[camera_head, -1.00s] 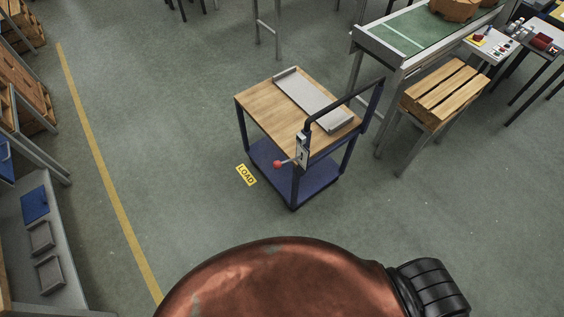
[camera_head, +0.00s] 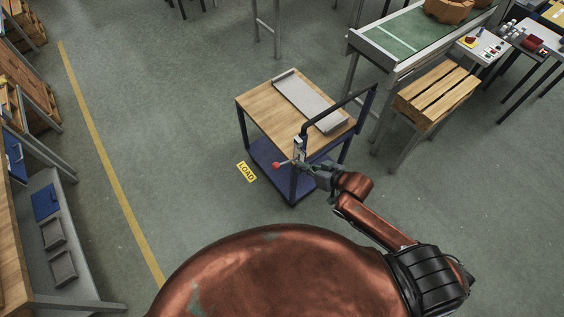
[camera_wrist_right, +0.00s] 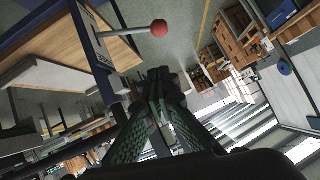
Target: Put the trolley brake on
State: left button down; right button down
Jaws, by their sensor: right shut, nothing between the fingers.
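The trolley (camera_head: 262,108) has a wooden top and a dark blue lower shelf and frame, and it stands in the middle of the head view. Its brake lever ends in a red ball knob (camera_head: 276,165), beside a pale plate (camera_head: 299,148) on the near post. In the right wrist view the red knob (camera_wrist_right: 159,28) is on a grey rod, up and ahead of the fingers. My right gripper (camera_head: 301,167) is shut and empty, close to the lever at the trolley's near corner; it also shows in the right wrist view (camera_wrist_right: 160,85). My left gripper is not in view.
A grey tray (camera_head: 304,98) lies on the trolley top. A yellow LOAD mark (camera_head: 246,171) is on the floor left of the trolley. The floor at left is open.

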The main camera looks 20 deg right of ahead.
jog(key=shift+s+a+r, duration=0.1)
jog(key=shift+a+r, duration=0.2)
jog(key=shift+r, duration=0.15)
jog(key=p, duration=0.1)
send_over(282, 164)
jog(key=s, duration=0.3)
notch_tip(282, 164, down, 8)
jog(key=shift+w+a+f, duration=0.15)
jog(key=shift+a+f, duration=0.35)
jog(key=shift+f, duration=0.15)
